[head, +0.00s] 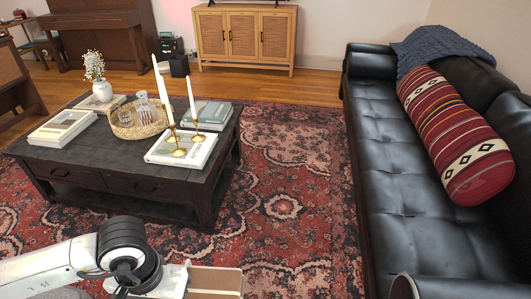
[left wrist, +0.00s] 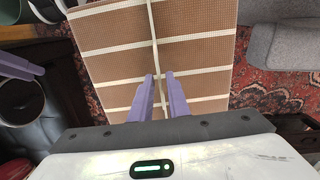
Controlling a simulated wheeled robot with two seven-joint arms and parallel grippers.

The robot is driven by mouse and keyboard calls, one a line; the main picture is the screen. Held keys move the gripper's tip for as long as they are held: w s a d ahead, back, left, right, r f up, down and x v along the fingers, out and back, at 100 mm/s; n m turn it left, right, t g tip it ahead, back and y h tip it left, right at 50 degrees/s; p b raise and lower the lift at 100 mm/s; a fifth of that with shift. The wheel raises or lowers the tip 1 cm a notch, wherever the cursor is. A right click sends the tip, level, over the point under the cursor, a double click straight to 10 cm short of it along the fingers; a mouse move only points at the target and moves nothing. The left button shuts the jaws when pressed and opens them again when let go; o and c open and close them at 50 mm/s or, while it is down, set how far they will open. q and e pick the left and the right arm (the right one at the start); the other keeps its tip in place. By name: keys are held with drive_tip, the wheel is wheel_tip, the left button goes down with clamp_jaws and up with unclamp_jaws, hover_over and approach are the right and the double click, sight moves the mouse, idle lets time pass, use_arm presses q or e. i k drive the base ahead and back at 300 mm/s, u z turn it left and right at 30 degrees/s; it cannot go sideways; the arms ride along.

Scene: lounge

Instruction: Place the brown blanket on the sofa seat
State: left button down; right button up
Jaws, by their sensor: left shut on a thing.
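The brown blanket (left wrist: 195,55) fills the upper middle of the left wrist view as a flat brown panel with cream stripes. A small edge of the brown blanket (head: 215,280) shows at the bottom of the head view. My left gripper (left wrist: 160,90) has its two purple fingers close together, shut on the blanket along a cream stripe. In the head view, the blanket is held in front of the rug, left of the sofa. The black leather sofa seat (head: 400,185) runs along the right side.
A striped red bolster (head: 455,135) lies along the sofa's back side, and a blue-grey throw (head: 440,45) hangs over the far corner. A dark coffee table (head: 120,185) with candles, books and a basket stands left. Patterned rug (head: 290,200) lies open between.

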sight(417, 225)
drive_tip(key=i, duration=3.2)
drive_tip(key=z, duration=4.2)
drive_tip(key=i, duration=0.5)
drive_tip(key=u, duration=4.8)
